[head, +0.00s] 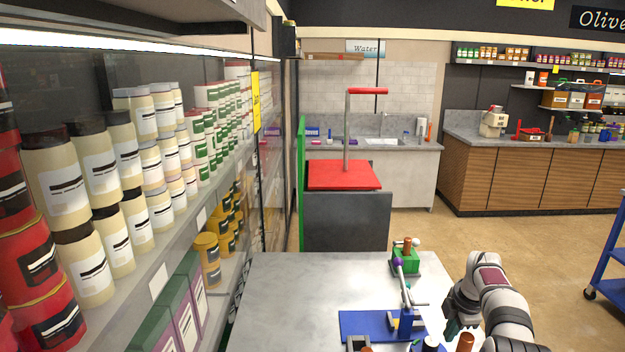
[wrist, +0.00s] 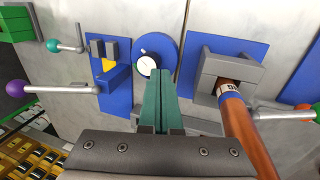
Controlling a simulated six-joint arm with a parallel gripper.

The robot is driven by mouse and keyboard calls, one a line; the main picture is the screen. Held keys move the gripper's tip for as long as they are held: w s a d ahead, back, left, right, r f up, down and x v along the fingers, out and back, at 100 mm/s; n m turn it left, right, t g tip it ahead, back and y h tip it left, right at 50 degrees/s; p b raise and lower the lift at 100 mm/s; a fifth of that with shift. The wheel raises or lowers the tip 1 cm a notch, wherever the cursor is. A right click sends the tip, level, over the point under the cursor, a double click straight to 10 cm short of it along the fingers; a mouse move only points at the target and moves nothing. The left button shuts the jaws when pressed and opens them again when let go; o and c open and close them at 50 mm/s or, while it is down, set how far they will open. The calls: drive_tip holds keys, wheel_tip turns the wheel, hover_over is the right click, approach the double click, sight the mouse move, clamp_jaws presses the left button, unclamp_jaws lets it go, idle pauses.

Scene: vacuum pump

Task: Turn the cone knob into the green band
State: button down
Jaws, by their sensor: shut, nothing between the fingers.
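A white knob (wrist: 147,66) with a dark mark sits on a round blue plate (wrist: 157,48) in the wrist view. It is the likeliest cone knob, but its cone shape is not clear. In the head view a white-topped dark knob (head: 431,342) shows at the bottom edge. My gripper (wrist: 161,73) has its green fingers pressed together and empty. The fingertips appear just right of the knob and overlap the lower part of its plate; contact cannot be told. In the head view my gripper (head: 453,330) is over the table's right side.
A grey block fixture (wrist: 232,68) with a brown cylinder (wrist: 248,130) stands close on the right. On the left are a blue fixture (wrist: 114,80) and a lever with a purple ball (wrist: 15,87). The grey table (head: 290,300) is bare on its left side.

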sight(433, 347)
drive_tip(key=a+f, duration=0.1)
drive_tip(key=f, duration=0.1)
drive_tip(key=a+f, duration=0.1)
drive_tip(key=f, duration=0.1)
drive_tip(key=a+f, duration=0.1)
drive_tip(key=f, duration=0.1)
drive_tip(key=shift+w, duration=0.25)
drive_tip(key=shift+w, duration=0.15)
idle(0.5)
